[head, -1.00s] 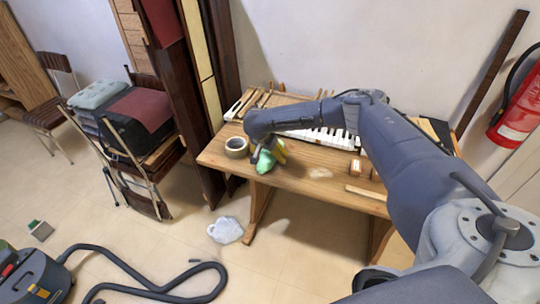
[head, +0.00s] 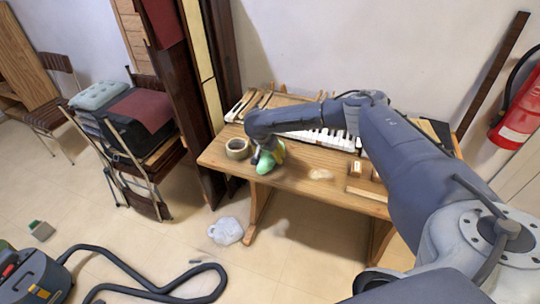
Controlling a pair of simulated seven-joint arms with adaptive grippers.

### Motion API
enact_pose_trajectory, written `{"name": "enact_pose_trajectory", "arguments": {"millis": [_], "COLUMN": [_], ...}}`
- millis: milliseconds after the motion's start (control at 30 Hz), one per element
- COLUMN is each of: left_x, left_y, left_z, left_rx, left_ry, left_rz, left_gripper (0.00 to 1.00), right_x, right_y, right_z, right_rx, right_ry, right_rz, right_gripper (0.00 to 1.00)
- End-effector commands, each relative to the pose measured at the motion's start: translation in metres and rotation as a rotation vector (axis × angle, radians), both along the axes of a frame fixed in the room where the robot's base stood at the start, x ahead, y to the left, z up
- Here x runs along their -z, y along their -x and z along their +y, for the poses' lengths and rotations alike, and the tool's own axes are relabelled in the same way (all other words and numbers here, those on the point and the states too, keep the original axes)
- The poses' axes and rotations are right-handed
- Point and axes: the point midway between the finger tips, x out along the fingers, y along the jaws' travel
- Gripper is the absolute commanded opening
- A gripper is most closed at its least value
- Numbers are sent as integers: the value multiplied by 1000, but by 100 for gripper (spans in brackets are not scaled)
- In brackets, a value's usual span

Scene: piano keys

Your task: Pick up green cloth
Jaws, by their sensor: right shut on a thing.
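The green cloth (head: 264,163) is a small bunched shape near the front left of the wooden table. My right arm reaches across the table from the right. My right gripper (head: 268,160) points down at the cloth and is shut on it. The arm's wrist and the gripper cover part of the cloth. I cannot tell whether the cloth still touches the tabletop. My left gripper is not in view.
A tape roll (head: 237,148) sits just left of the cloth. Piano keys (head: 328,138) lie behind, partly under my arm. Small wooden blocks (head: 356,168) are to the right.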

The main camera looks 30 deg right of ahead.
Motion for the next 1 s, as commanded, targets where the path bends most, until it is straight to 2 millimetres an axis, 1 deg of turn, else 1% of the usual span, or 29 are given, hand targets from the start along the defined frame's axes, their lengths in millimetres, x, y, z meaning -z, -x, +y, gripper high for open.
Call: {"name": "enact_pose_trajectory", "arguments": {"millis": [167,267,367,467,700,800,1000], "left_x": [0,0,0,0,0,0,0], "left_y": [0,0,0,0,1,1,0], "left_z": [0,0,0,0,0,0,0], "left_rx": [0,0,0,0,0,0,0], "left_ry": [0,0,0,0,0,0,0], "left_rz": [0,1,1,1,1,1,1], "left_gripper": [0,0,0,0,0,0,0], "right_x": [-10,-23,-40,-61,-119,-140,-173], "right_y": [0,-1,-1,-1,-1,-1,-1], "right_z": [0,0,0,0,0,0,0], "right_rx": [1,0,0,-1,-2,-1,0], "right_ry": [-2,-2,-2,-1,-1,-1,-1], "right_rz": [-1,-2,-3,-4,-5,-4,-3], "right_gripper": [46,46,46,46,46,46,46]}}
